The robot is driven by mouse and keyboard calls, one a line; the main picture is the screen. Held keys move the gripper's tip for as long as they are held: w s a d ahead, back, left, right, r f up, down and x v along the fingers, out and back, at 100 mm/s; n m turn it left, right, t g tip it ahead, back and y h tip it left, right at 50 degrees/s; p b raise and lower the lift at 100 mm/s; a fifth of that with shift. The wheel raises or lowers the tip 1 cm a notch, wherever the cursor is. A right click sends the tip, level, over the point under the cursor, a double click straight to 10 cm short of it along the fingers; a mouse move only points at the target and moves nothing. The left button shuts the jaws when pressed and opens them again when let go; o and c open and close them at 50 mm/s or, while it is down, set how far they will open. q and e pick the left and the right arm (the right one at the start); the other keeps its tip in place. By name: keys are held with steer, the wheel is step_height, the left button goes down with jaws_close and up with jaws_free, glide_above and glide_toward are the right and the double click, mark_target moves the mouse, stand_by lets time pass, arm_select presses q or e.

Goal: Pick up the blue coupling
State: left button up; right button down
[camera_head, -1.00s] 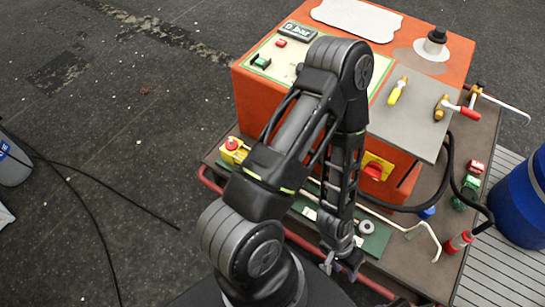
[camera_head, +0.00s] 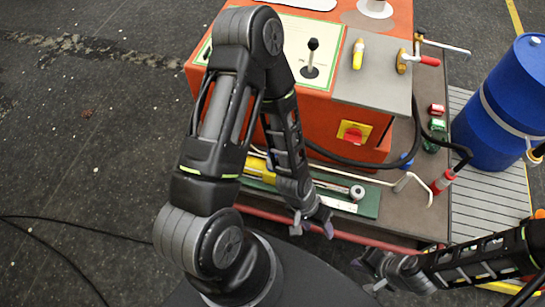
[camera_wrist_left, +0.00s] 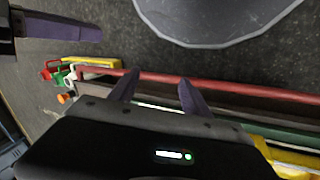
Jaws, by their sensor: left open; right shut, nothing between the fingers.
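A small blue piece (camera_head: 405,162), which looks like the blue coupling, sits on the brown deck of the orange machine, beside the black hose in the head view. My left gripper (camera_head: 313,226) is open and empty, low and to the left of it, by the red rail at the deck's front edge. Its two purple fingers (camera_wrist_left: 158,92) stand apart in the left wrist view. My right gripper (camera_head: 364,272) is shut and empty in front of the rail, below the blue piece in the picture. I cannot make out the blue piece in the left wrist view.
A red fitting (camera_head: 443,181) and a green fitting (camera_head: 433,138) stand right of the blue piece. A bent pale rod (camera_head: 402,184) lies in front of it. A green tray (camera_head: 368,207) lies along the front. A blue drum (camera_head: 502,105) stands at right.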

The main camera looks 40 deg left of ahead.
arm_select(q)
steer(key=shift+o, duration=0.5)
steer(key=w+a+f+m+b, duration=0.1)
steer(key=w+a+f+b, duration=0.1)
steer(key=w+a+b, duration=0.2)
steer(key=w+b, duration=0.1)
steer(key=w, duration=0.2)
steer(key=shift+w+f+m+y, duration=0.2)
steer(key=shift+f+m+y, duration=0.1)
steer(key=shift+m, duration=0.1)
steer(key=w+a+r+m+y+b, duration=0.25)
steer(key=w+a+b, duration=0.2)
steer(key=a, duration=0.35)
steer(key=w+a+r+m+y+b, duration=0.1)
steer(key=w+a+r+b, duration=0.3)
steer(key=a, duration=0.3)
steer(key=s+a, duration=0.1)
steer(key=s+a+r+g, duration=0.1)
steer(key=a, duration=0.1)
steer(key=s+a+r+m+g+y, duration=0.1)
steer(key=shift+s+a, duration=0.25)
steer(key=shift+s+f+b, duration=0.2)
steer(key=shift+f+b, duration=0.3)
steer(key=shift+f, duration=0.8)
